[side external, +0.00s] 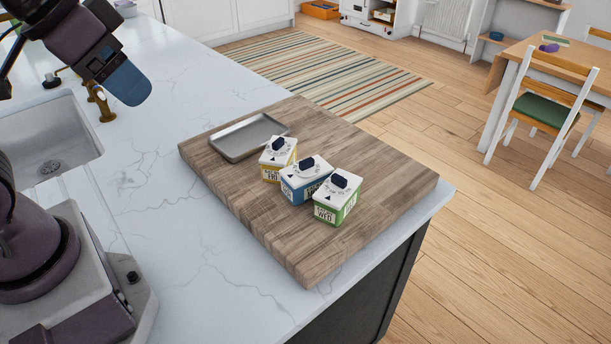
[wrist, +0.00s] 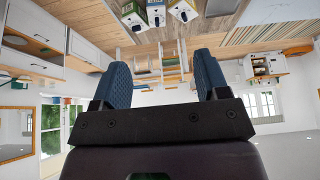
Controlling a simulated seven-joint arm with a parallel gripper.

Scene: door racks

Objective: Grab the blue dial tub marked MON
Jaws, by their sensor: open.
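The blue dial tub (side external: 292,190) stands upright on the wooden board, with a white lid and a dark dial knob. Its label is too small and partly covered to read surely. A yellow tub (side external: 270,174) reading FRI stands close on its left. A green tub (side external: 337,212) reading WED stands close on its right. My gripper (side external: 130,84) is high over the counter at the upper left, well away from the tubs. In the wrist view my gripper (wrist: 162,72) has its blue fingers apart and empty. The blue tub (wrist: 157,16) shows at that view's top edge.
The thick wooden board (side external: 380,195) lies near the counter's corner. A shallow grey metal tray (side external: 250,137) lies on it behind the yellow tub. The sink (side external: 45,145) and brass tap (side external: 103,104) are at left. The marble counter (side external: 170,210) between is clear.

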